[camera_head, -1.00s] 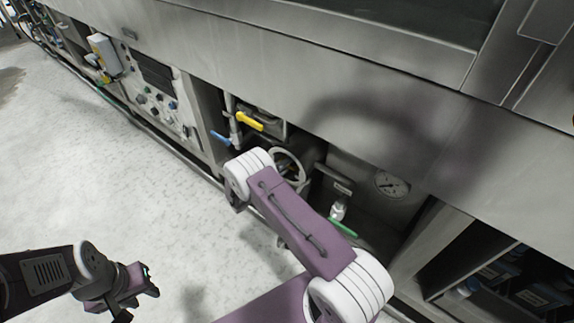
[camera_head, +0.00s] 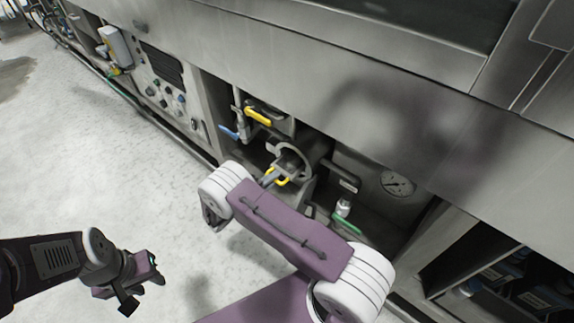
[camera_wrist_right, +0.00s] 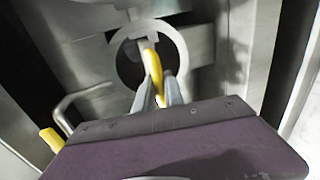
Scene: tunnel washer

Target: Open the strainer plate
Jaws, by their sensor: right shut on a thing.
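A grey ring-shaped fitting (camera_head: 296,152), apparently the strainer plate, sits in a recess low in the machine. It also shows in the right wrist view (camera_wrist_right: 178,45). A yellow handle (camera_wrist_right: 153,68) crosses the ring's lower part. My right gripper (camera_wrist_right: 158,92) is shut on this yellow handle, its two grey fingers on either side. In the head view my right gripper (camera_head: 272,178) is partly hidden by my own arm. My left gripper (camera_head: 146,284) hangs over the floor at lower left, its fingers apart and empty.
A yellow lever (camera_head: 257,115) and a blue lever (camera_head: 229,132) sit left of the ring. A pressure gauge (camera_head: 397,183) and a green-handled valve (camera_head: 346,224) are to its right. A steel panel (camera_head: 330,85) overhangs the recess. The pale floor (camera_head: 100,180) is clear at left.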

